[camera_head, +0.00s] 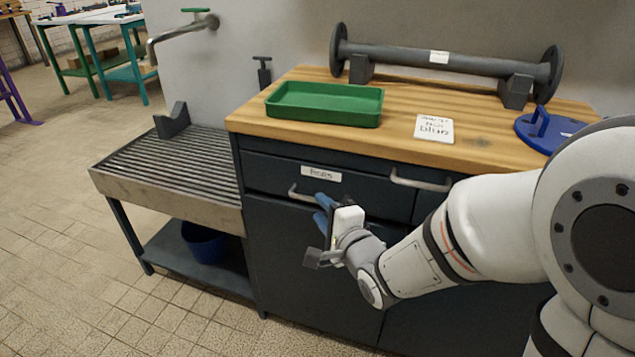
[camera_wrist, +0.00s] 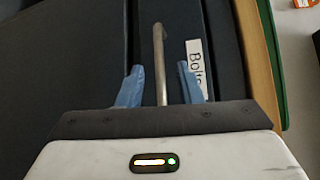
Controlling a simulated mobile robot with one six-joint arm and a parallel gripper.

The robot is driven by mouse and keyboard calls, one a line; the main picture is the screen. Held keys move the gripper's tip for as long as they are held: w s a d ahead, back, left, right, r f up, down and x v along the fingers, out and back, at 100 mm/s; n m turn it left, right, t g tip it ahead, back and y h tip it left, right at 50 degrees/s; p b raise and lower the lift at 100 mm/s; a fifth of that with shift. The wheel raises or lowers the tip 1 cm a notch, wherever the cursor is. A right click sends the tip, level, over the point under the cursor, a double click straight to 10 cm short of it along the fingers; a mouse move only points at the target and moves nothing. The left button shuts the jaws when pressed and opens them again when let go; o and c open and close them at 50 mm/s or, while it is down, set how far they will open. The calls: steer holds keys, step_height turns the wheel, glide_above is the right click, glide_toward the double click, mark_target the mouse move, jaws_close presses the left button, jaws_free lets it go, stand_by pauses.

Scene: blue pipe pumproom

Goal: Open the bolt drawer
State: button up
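The bolt drawer (camera_head: 365,187) is the dark upper left drawer of the cabinet, with a white label (camera_head: 321,174). Its front looks flush with the cabinet. The label reads "Bolts" in the wrist view (camera_wrist: 196,68), partly hidden by a finger. The drawer's metal bar handle (camera_head: 299,194) is partly hidden behind my gripper (camera_head: 325,208) in the head view. In the wrist view, the handle (camera_wrist: 160,60) runs between the two blue fingertips of my gripper (camera_wrist: 160,86). The fingers are open, one on each side of the bar, with a gap visible on both sides.
A second handle (camera_head: 420,181) is to the right on the cabinet front. The wooden worktop (camera_head: 385,147) above holds a green tray (camera_head: 325,103), a white card (camera_head: 434,128), a flanged pipe (camera_head: 450,61) and a blue disc (camera_head: 550,130). A slatted sink bench (camera_head: 170,170) stands left.

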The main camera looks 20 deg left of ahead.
mark_target(314, 202)
steer(key=b+x, duration=0.1)
steer(key=x, duration=0.4)
steer(key=shift+w+a+f, duration=0.1)
steer(key=shift+w, duration=0.05)
steer(key=shift+c, duration=0.4)
jaws_close()
